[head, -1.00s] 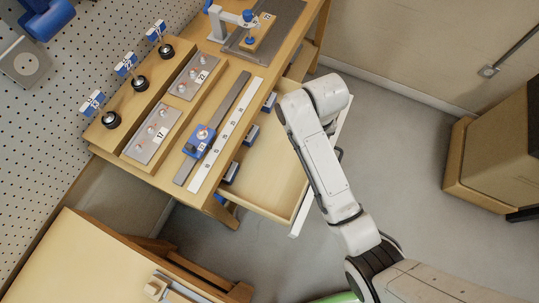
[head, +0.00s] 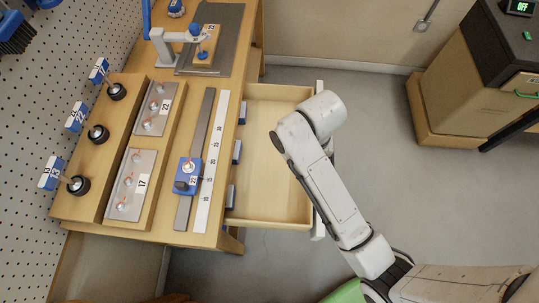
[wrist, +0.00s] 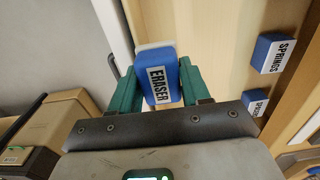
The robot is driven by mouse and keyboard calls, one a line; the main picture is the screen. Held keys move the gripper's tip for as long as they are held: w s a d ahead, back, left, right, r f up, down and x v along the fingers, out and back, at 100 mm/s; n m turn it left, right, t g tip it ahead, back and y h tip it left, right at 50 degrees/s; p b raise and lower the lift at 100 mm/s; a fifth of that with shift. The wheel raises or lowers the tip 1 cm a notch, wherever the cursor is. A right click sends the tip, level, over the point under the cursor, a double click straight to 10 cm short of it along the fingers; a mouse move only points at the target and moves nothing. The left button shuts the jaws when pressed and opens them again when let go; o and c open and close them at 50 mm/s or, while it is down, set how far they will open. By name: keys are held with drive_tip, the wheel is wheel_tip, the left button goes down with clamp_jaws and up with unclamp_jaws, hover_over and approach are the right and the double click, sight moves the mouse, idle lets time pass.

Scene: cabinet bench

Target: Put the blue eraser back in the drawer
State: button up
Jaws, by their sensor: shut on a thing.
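The blue eraser (wrist: 158,78), with a white label reading ERASER and a pale end, is held between the green fingers of my gripper (wrist: 157,88) in the wrist view. The open drawer (head: 265,190) juts from the bench's right side in the head view. Its pale wooden inside also shows behind the eraser in the wrist view (wrist: 205,35). The eraser appears above the drawer, near its outer edge; its height cannot be told. In the head view my arm hides the gripper and the eraser.
Blue labelled blocks, one reading SPRINGS (wrist: 272,52), line the drawer's bench side. The bench (head: 120,235) carries a blue slider block (head: 187,177), a white ruler (head: 212,165) and metal plates. A brown cabinet (head: 455,90) stands at right. Grey floor is clear between.

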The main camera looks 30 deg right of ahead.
drive_tip(key=w+a+f, duration=0.3)
drive_tip(key=w, duration=0.3)
hover_over(270, 160)
wheel_tip(270, 160, down, 6)
drive_tip(key=shift+r, duration=0.1)
drive_tip(key=shift+f, duration=1.55)
drive_tip(key=o, duration=1)
drive_tip(key=shift+f, duration=0.1)
wheel_tip(270, 160, up, 12)
drive_tip(key=shift+r, duration=0.15)
